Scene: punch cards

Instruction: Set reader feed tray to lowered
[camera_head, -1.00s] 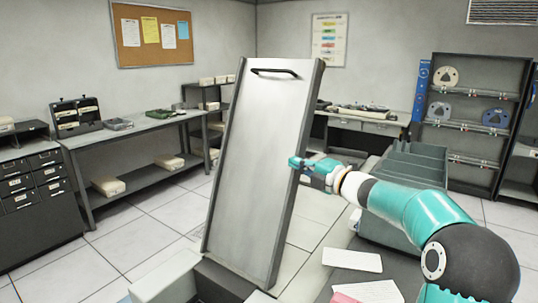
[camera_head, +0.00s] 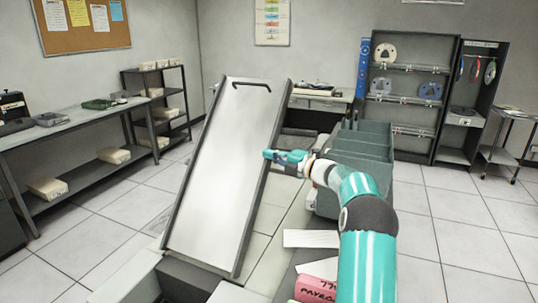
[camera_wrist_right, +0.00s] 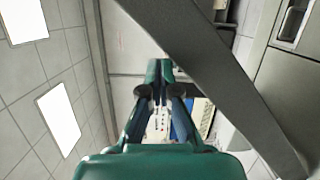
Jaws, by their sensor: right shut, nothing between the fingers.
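The reader feed tray (camera_head: 222,170) is a long pale metal panel with dark side rails. It stands steeply tilted up, with a dark handle (camera_head: 252,84) at its top end. My right gripper (camera_head: 268,155) is shut and empty at the tray's right rail, about halfway up. In the head view its tips overlap the rail; I cannot tell whether they touch it. In the right wrist view the shut fingers (camera_wrist_right: 158,68) point at a pale surface, and a dark bar, likely the rail (camera_wrist_right: 225,85), crosses diagonally beside them. My left gripper is not in view.
A grey-green compartmented bin (camera_head: 372,150) stands right of the tray. A white card (camera_head: 311,239) and a pink card stack (camera_head: 316,289) lie on the dark surface near my right arm. Shelves and a workbench (camera_head: 75,125) line the room; the floor at right is clear.

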